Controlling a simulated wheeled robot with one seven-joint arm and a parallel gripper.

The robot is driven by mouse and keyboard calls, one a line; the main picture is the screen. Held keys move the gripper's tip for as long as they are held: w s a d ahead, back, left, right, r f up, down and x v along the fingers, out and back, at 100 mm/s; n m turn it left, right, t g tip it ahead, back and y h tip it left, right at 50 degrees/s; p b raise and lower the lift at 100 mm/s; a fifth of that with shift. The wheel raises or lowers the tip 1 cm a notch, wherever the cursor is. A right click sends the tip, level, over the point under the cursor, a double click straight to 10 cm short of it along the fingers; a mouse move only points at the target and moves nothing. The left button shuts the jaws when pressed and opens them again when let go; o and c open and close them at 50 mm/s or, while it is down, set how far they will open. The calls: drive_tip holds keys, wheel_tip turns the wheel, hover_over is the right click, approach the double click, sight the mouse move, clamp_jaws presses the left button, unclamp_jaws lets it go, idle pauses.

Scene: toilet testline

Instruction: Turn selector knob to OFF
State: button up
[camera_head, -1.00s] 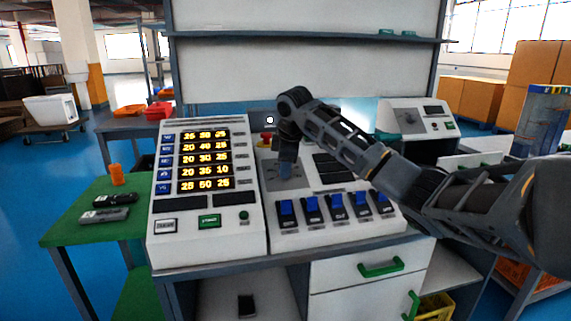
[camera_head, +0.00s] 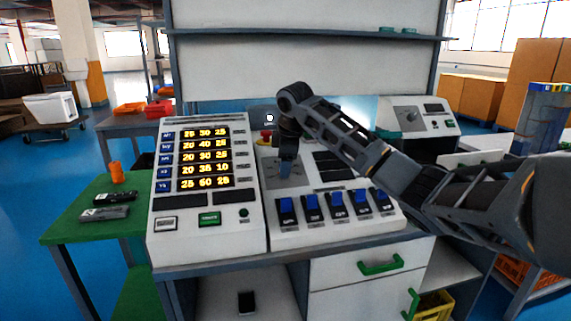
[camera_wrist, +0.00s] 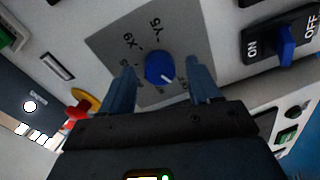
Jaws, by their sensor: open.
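The selector knob (camera_wrist: 158,67) is round and blue with a white pointer line. In the wrist view it sits on a grey plate (camera_wrist: 110,45) with printed position marks, including Y5 and X9. The pointer line slants toward the lower right of that picture. My gripper (camera_wrist: 164,74) is open, with one blue finger on each side of the knob and a visible gap on both sides. In the head view my gripper (camera_head: 286,166) points down over the grey plate on the console and hides the knob. Some marks near the fingers are hidden.
A row of blue ON/OFF rocker switches (camera_head: 337,206) lies in front of the plate. A red emergency button (camera_head: 264,137) stands behind it. A lit number display panel (camera_head: 204,158) is on the left. Another console (camera_head: 418,117) stands at the back right.

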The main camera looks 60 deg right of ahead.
drive_tip(key=v, duration=0.7)
drive_tip(key=shift+s, duration=0.1)
idle(0.5)
